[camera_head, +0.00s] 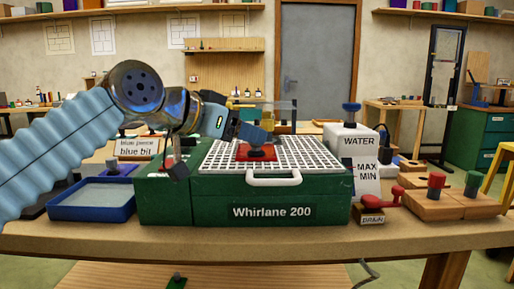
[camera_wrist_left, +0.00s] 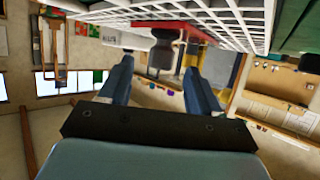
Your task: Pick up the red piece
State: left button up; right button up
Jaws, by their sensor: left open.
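The red piece (camera_head: 271,154) lies flat on the white grid (camera_head: 311,155) of the green machine labelled Whirlane 200 (camera_head: 165,205). A dark knob (camera_head: 257,154) stands on top of the piece. My left gripper (camera_head: 256,138) is over the red piece, with its blue fingers close to the knob. In the left wrist view the gripper (camera_wrist_left: 160,75) is open. Its fingers are apart on either side of the knob (camera_wrist_left: 163,52), and the red piece (camera_wrist_left: 184,27) shows past the fingertips. I cannot tell whether either finger touches the knob. My right gripper is not in view.
A white water tank (camera_head: 352,139), a red drain lever (camera_head: 388,197) and wooden blocks (camera_head: 455,205) with red and green-topped pegs are to the right. A white handle (camera_head: 274,180) is in front.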

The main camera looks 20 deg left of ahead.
aim_at(263, 152)
pick_arm(q)
jog(key=x, duration=0.6)
jog(key=shift+w+d+f+p, duration=0.15)
jog(key=shift+w+f+p, duration=0.1)
jog(key=shift+p, duration=0.1)
jog(key=c, duration=1)
jog(key=shift+c, duration=0.2)
jog(key=shift+r, duration=0.1)
